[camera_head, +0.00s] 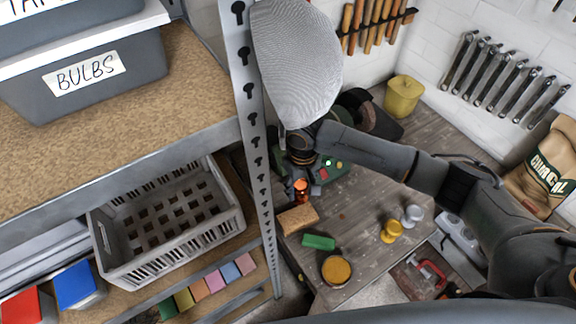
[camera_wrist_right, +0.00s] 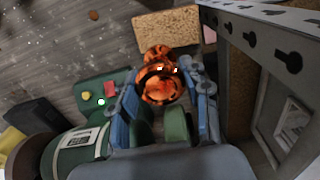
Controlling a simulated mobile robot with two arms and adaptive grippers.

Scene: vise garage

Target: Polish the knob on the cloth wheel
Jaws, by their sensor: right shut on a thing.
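My right gripper (camera_head: 300,175) reaches down beside the shelf post. It is shut on a shiny copper-orange knob (camera_head: 301,186). In the right wrist view the knob (camera_wrist_right: 160,82) sits between the two fingertips (camera_wrist_right: 163,88), with its narrower end toward the bench. A grinder with a green labelled motor body (camera_wrist_right: 75,150) lies at the lower left there, with a brownish wheel (camera_wrist_right: 30,158) on its left end. In the head view my arm and a large grey thing hide most of the grinder. I cannot make out the cloth wheel. My left gripper is out of view.
A metal shelf post (camera_head: 258,150) stands close left of my right gripper. A switch box (camera_wrist_right: 103,92), brown block (camera_head: 297,219), green bar (camera_head: 318,243), open round tin (camera_head: 337,270) and yellow weight-like piece (camera_head: 391,232) are on the bench. A large ribbed grey thing (camera_head: 295,60) hangs above.

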